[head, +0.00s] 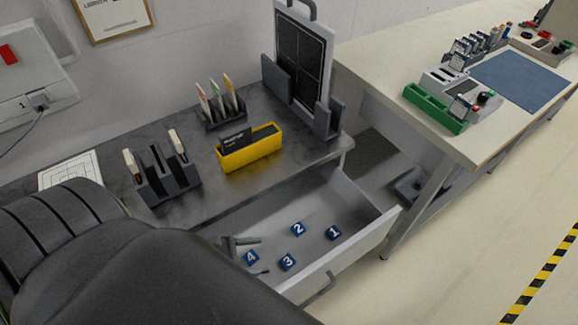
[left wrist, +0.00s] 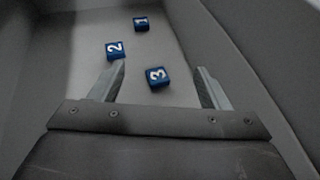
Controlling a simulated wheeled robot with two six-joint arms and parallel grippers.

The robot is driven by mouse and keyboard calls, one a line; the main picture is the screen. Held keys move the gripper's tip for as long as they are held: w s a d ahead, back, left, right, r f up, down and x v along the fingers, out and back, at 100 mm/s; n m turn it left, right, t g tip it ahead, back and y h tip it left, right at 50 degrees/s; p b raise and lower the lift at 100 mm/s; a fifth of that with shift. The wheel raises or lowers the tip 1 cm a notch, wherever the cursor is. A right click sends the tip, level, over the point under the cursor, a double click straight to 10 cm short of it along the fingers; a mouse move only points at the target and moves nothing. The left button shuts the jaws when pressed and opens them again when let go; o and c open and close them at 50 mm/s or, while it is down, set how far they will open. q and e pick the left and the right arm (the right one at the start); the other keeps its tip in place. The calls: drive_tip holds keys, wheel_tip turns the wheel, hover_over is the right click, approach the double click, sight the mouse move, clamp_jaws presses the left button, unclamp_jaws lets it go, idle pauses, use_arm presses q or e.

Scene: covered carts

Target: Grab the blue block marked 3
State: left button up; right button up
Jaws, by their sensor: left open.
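The blue block marked 3 (head: 288,262) lies in the open drawer, between blocks 4 and 1, in the head view. It also shows in the left wrist view (left wrist: 154,78), with its number facing up. My left gripper (head: 264,255) is in the drawer, open and empty, with its fingertips near blocks 3 and 4. In the left wrist view, block 3 appears between the two fingers (left wrist: 160,70), apart from both. I cannot tell how high the fingertips are above the drawer floor. My right gripper is not in view.
Blue blocks 2 (head: 298,229), 1 (head: 333,233) and 4 (head: 250,258) lie in the same drawer (head: 352,248). Its walls surround the gripper. The dark worktop above holds a yellow bin (head: 251,155) and a grey rack (head: 168,183).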

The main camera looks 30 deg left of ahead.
use_arm(q)
drive_tip(key=b, duration=0.6)
approach(284, 263)
drive_tip(key=shift+w+d+r, duration=0.1)
drive_tip(key=shift+w+d, duration=0.05)
drive_tip(key=shift+w, duration=0.2)
drive_tip(key=shift+w+d+r, duration=0.15)
drive_tip(key=shift+w, duration=0.2)
drive_tip(key=shift+f+b, duration=0.45)
drive_tip(key=shift+p+x, duration=0.45)
drive_tip(key=shift+x, duration=1.05)
drive_tip(key=x, duration=0.4)
drive_tip(key=shift+d+p, duration=0.15)
drive_tip(key=shift+p, duration=0.2)
drive_tip(key=shift+w+d+f, duration=0.1)
drive_tip(key=shift+d+f, duration=0.05)
drive_tip(key=c, duration=1.3)
